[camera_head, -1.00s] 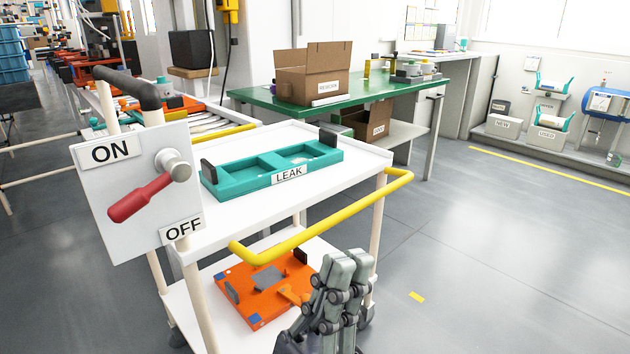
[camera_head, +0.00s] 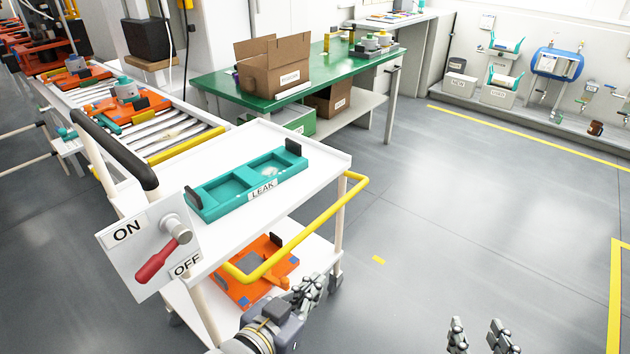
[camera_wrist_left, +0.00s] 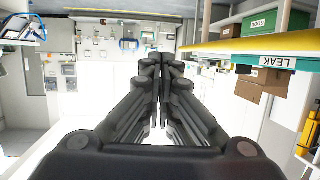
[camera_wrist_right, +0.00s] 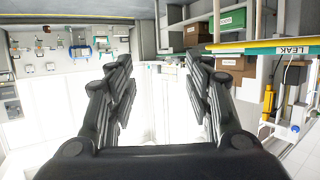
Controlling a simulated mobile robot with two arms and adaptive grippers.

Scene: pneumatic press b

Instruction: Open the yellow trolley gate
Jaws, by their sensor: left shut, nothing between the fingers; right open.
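The yellow trolley gate (camera_head: 306,232) is a bent yellow bar along the near right side of the white trolley (camera_head: 325,160), running around its top shelf's edge. My left gripper (camera_head: 312,288) is shut and empty. It appears just below the gate in the head view; I cannot tell whether it touches. My right gripper (camera_head: 480,332) is open and empty over the floor, to the right of the trolley. The yellow bar also shows at upper right in the left wrist view (camera_wrist_left: 230,47) and the right wrist view (camera_wrist_right: 232,46).
A teal LEAK tray (camera_head: 215,206) sits on the top shelf; an orange fixture (camera_head: 240,292) lies on the lower shelf. A panel (camera_head: 125,262) with a red lever (camera_head: 158,262) stands at left. A green table (camera_head: 225,88) is behind. Floor at right is clear.

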